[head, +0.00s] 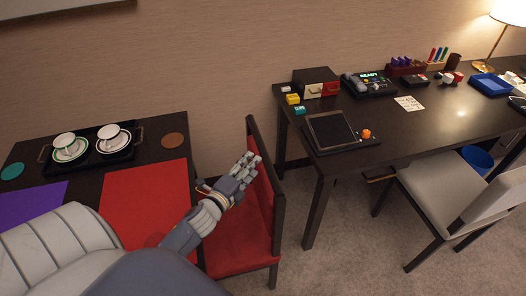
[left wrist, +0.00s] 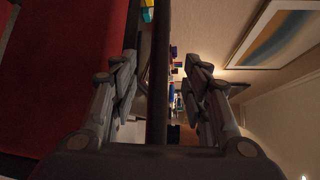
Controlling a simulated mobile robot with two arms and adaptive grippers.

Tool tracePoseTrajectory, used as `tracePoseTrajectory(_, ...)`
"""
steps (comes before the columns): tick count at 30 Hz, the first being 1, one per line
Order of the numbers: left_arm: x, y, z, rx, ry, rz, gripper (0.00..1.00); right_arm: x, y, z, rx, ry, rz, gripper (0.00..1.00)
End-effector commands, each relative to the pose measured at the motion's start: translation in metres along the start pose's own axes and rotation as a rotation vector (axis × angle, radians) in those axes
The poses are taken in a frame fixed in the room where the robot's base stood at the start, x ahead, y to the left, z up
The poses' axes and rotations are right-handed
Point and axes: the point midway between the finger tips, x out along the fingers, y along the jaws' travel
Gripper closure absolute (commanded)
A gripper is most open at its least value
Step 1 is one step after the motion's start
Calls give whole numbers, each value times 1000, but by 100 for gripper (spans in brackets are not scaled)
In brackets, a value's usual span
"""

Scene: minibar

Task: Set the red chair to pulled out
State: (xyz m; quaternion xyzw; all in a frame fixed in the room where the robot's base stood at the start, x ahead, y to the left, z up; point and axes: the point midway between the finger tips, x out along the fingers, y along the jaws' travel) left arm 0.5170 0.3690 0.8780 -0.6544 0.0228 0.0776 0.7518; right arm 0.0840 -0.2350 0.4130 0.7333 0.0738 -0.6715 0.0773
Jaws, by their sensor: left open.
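The red chair (head: 240,243) stands at the right end of the left table, with a red seat and a dark-framed red backrest. My left gripper (head: 251,164) reaches over the seat to the backrest's inner side, near its upper edge. In the left wrist view my left gripper (left wrist: 160,78) is open. A dark bar of the chair's frame (left wrist: 158,45) runs between its fingers, and red upholstery (left wrist: 65,70) fills the left side. Neither finger clearly touches the bar. My right gripper is not in view.
The left table (head: 85,180) holds a tray with cups (head: 103,160) and a red mat (head: 147,200). The right table (head: 430,130) carries a tablet, boxes and a lamp. A white chair (head: 445,195) stands before it. Carpet (head: 335,255) is free between the two chairs.

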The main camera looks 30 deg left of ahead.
Motion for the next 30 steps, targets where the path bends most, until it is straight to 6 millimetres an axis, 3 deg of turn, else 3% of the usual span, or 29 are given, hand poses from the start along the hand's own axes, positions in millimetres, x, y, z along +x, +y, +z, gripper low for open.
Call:
tracePoseTrajectory(9,57,-2,0,-4,-1,-2,57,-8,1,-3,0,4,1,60)
tracePoseTrajectory(15,81,-1,0,-4,-2,0,57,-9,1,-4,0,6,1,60)
tracePoseTrajectory(28,91,0,0,-5,-1,1,57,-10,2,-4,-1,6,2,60)
tracePoseTrajectory(29,91,0,0,-5,-1,1,59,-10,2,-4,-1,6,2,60)
tracePoseTrajectory(30,91,0,0,-5,-1,1,68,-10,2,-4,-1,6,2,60)
